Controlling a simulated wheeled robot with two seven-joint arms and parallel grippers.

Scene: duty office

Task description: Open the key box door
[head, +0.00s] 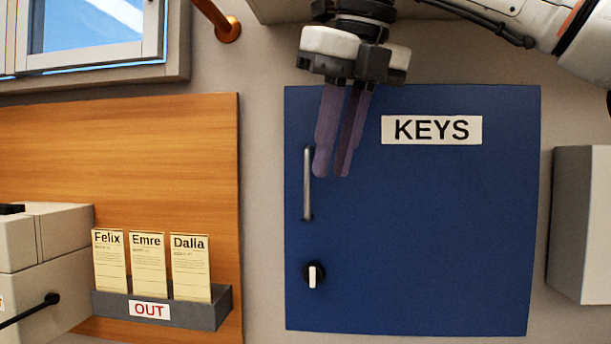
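The key box door (430,235) is a blue panel labelled KEYS, and it looks closed. A vertical metal bar handle (308,190) is near its left edge. Below the handle is a small black and white knob (313,275). My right gripper (332,172) hangs down from the top in front of the door, its two purple fingers beside the upper part of the handle. The fingers have a narrow gap between them with nothing visible in it. I cannot tell whether a finger touches the handle. My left gripper is not in view.
A grey box (580,225) is on the wall right of the door. At left, a grey OUT tray (190,312) holds cards named Felix, Emre and Dalia in front of a wooden board (120,150). A pale cabinet (45,265) is at the far left.

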